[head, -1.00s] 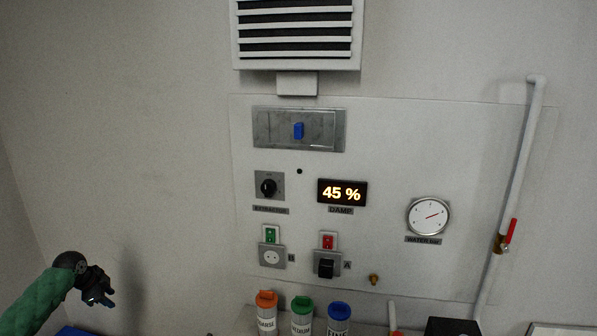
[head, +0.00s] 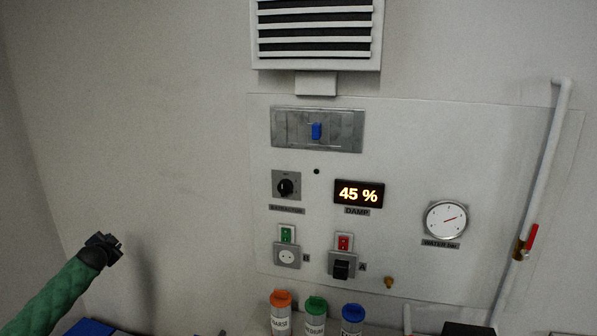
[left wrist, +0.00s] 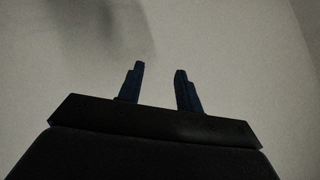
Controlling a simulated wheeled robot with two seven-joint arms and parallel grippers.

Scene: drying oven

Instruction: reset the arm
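My left gripper (head: 104,245) is at the lower left of the head view, at the end of my green-sleeved arm, in front of the bare wall. In the left wrist view its two dark blue fingers (left wrist: 160,85) stand apart with only plain wall between them, so it is open and empty. It touches nothing that I can see. My right gripper is not in view.
The wall panel (head: 410,130) carries an extractor knob (head: 286,187), a damp display (head: 358,194) reading 45 %, a water gauge (head: 446,220), sockets and a pipe with a red valve handle (head: 532,236). Orange (head: 281,298), green (head: 316,305) and blue-capped (head: 353,312) bottles stand below. The wall at left is clear.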

